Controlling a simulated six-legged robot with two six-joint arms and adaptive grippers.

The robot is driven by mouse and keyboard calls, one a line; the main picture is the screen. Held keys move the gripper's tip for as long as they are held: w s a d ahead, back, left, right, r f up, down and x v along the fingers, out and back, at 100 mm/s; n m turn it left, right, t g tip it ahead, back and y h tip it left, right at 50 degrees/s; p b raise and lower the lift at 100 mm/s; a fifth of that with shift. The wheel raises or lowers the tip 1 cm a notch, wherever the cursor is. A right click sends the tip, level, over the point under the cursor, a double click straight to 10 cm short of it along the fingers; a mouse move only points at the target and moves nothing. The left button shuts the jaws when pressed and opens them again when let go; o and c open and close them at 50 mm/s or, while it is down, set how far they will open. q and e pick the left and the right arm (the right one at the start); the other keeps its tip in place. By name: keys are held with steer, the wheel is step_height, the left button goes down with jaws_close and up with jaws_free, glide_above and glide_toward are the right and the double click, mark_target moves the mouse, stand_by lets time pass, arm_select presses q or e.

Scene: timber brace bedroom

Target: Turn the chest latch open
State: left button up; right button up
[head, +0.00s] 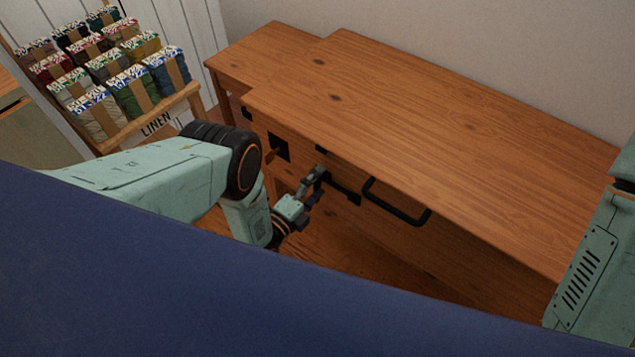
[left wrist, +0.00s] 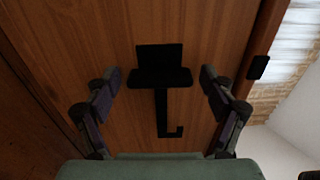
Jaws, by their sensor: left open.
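The wooden chest (head: 430,135) has a black latch (head: 345,190) on its front, partly hidden by my gripper in the head view. In the left wrist view the latch (left wrist: 160,78) shows as a dark plate with a wide crossbar and a thin hooked piece hanging down in the picture. My left gripper (head: 317,184) is open at the chest front, by the latch. In the left wrist view its fingers (left wrist: 160,86) stand on either side of the latch, with a gap to each side and nothing gripped. My right gripper is not in view.
A black bar handle (head: 398,213) sticks out from the chest front, right of the latch. A dark square plate (head: 279,147) is on the wooden front to the left. A rack of yarn bundles (head: 133,92) labelled LINEN stands at the upper left. Wooden floor shows below the chest.

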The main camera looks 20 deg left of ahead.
arm_select(q)
steer(key=v, duration=1.2)
steer(key=shift+w, duration=0.1)
steer(key=x, duration=1.2)
